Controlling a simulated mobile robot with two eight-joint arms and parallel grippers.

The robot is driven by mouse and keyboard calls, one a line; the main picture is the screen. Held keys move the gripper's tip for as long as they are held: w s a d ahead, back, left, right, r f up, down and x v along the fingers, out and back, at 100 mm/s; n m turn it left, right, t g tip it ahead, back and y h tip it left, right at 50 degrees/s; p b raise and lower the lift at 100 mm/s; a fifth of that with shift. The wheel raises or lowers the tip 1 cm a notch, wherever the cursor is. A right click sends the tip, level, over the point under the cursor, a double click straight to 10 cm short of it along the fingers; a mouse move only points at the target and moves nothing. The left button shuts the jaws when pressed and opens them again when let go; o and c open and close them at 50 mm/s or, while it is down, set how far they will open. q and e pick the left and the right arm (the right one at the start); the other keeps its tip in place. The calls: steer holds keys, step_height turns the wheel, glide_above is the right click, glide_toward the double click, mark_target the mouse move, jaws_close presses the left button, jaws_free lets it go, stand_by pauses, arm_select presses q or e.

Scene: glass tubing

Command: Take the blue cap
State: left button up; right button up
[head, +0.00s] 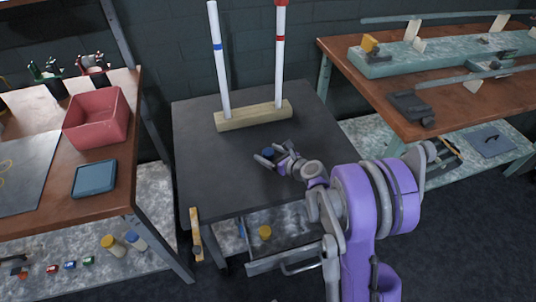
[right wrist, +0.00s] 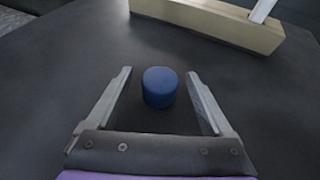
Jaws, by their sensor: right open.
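The blue cap (right wrist: 159,88) is a small dark blue cylinder standing upright on the dark table. In the right wrist view it sits between the two fingers of my right gripper (right wrist: 160,98), with a gap on each side. The fingers are open and do not touch it. In the head view the cap (head: 268,152) shows small at the fingertips of my right gripper (head: 270,157). My left gripper is in neither view.
A wooden block (head: 253,116) holding two upright white tubes, one blue-banded and one red-banded, stands behind the cap. Below the tabletop, an open drawer (head: 284,262) holds a yellow cap (head: 265,232). The tabletop (head: 204,180) is clear left of the gripper.

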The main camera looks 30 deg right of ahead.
steer(key=shift+w+f, duration=0.1)
steer(key=shift+w, duration=0.15)
jaws_close()
